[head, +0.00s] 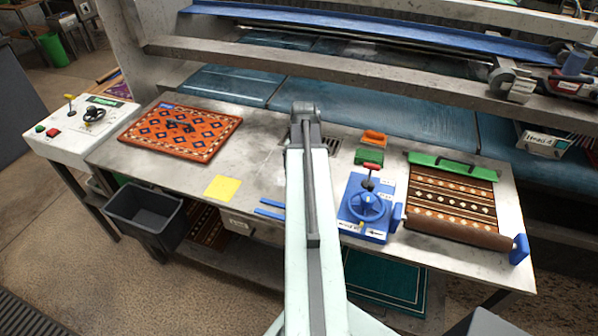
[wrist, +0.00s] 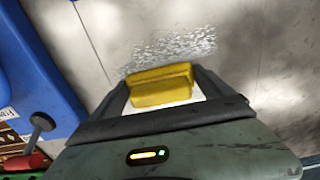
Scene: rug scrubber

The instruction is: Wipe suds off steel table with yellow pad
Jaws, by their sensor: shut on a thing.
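My gripper (wrist: 162,84) is shut on a yellow pad (wrist: 160,92), which lies crosswise between the fingers in the wrist view. A patch of white suds (wrist: 176,48) is on the steel table (wrist: 262,75), just beyond the pad, and the pad's far edge is close to it. I cannot tell whether the pad touches the table. A flat yellow square (head: 222,188) lies near the table's front edge.
A blue device (head: 365,205) with a handwheel stands right of my arm; its blue side (wrist: 38,70) shows in the wrist view. An orange patterned rug (head: 182,132) lies left, and a brown rug (head: 450,200) right. Two blue strips (head: 270,208) lie near the front.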

